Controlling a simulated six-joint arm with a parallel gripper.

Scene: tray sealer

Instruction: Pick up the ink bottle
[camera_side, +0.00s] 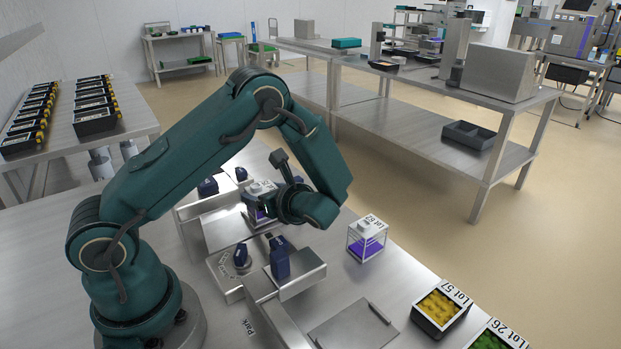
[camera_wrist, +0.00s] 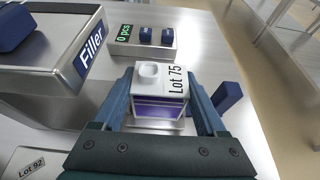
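A box-shaped ink bottle with purple ink and a white top marked Lot 75 (camera_wrist: 160,82) is between the two fingers of my gripper (camera_wrist: 160,95) in the wrist view. The fingers lie close along its left and right sides; I cannot tell whether they press on it. In the side view this bottle (camera_side: 259,212) is partly hidden by my gripper (camera_side: 272,198), at the metal machine; whether its base rests on the metal is unclear. A second clear bottle with purple ink and a white top, marked Lot 63 (camera_side: 368,243), stands apart on the table to the right.
The Filler unit (camera_wrist: 75,75) stands left of the bottle in the wrist view, with a counter box (camera_wrist: 143,40) behind it. Blue blocks (camera_side: 279,258) rise from the metal machine.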

